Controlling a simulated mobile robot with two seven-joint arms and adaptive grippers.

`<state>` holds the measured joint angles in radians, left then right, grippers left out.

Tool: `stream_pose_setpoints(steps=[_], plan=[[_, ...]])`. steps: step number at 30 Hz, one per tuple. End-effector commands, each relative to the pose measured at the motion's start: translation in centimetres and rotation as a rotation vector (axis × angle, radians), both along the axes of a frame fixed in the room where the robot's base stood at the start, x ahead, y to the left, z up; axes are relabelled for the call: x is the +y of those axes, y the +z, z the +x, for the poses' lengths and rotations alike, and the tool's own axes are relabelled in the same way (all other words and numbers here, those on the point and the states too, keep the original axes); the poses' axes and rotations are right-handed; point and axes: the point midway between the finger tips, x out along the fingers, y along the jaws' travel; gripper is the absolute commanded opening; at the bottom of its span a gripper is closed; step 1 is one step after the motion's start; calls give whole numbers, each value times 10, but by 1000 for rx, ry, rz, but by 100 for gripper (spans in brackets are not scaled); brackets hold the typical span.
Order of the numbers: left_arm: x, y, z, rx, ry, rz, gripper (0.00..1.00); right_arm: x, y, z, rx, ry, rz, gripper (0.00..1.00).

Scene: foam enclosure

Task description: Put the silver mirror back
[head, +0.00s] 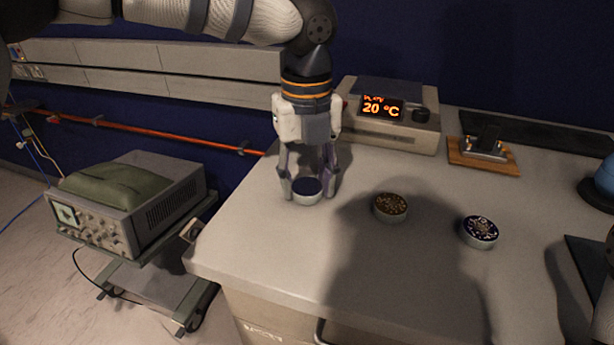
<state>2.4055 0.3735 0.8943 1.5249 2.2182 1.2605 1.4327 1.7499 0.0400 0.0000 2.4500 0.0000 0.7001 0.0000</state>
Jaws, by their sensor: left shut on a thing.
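My left gripper (314,180) points down over the worktop at its left part. It is shut on a round disc (306,197) with a pale rim and a smooth, dark blue-looking face, which may be a mirror reflecting the blue wall. The disc sits at or just above the worktop; I cannot tell if it touches. A second disc (390,208) with a speckled brown-gold face lies to its right. A third disc (480,232) with a blue and whitish patterned face lies further right. I cannot tell for certain which is the silver mirror. My right gripper is not in view.
A grey unit (391,133) reading 20 °C stands behind the gripper. A dark device on a wooden base (484,156) stands at the back right. A dark blue object (601,184) is at the right edge. An instrument cart (155,276) stands left of the worktop (262,246).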

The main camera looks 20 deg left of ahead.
Motion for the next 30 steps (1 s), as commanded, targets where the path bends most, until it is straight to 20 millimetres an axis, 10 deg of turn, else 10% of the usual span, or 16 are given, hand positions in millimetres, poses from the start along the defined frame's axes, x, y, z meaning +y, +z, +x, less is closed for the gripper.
stream_pose_setpoints(steps=[1, 2, 4, 14, 30], plan=[[0, -1, 0, -1, 0, 1, 12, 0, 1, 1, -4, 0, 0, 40], [0, -1, 0, -1, 0, 1, 46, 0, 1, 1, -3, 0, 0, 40], [0, -1, 0, -1, 0, 1, 61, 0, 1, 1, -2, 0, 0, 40], [0, 0, 0, 1, 0, 1, 61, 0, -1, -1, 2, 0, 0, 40], [0, 116, 0, 1, 1, 1, 61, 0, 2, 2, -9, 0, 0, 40]])
